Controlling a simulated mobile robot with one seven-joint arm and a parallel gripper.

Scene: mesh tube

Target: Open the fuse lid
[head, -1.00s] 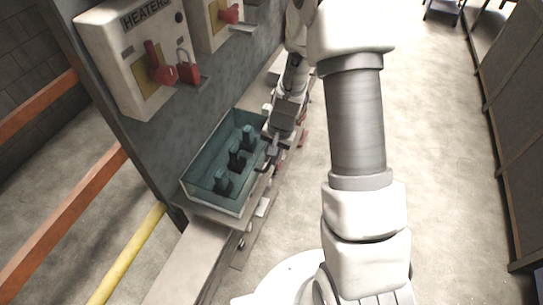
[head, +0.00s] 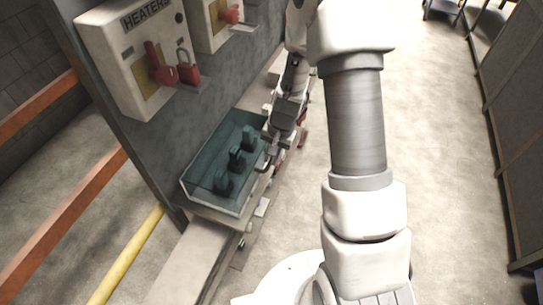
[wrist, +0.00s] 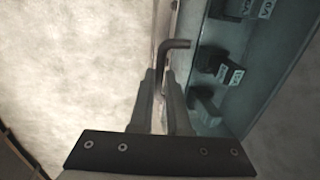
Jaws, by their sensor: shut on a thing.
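The fuse box (head: 208,206) is a long tray with a see-through teal lid (head: 207,175), fixed low on the grey panel. Several dark fuses (head: 235,157) show through the lid, which appears down over the box. My gripper (head: 266,152) is at the box's right side. In the wrist view my gripper (wrist: 158,80) has its two fingers closed around a dark bent handle (wrist: 176,43) at the edge of the box. Part of the handle is hidden between the fingers. Labelled fuses (wrist: 226,72) show to the right of it.
A HEATERS switch box (head: 128,60) with a red lever and red padlock (head: 187,67) hangs above the fuse box. A second switch box (head: 222,20) is beside it. Orange and yellow rails (head: 128,258) are at left. The floor to the right is open.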

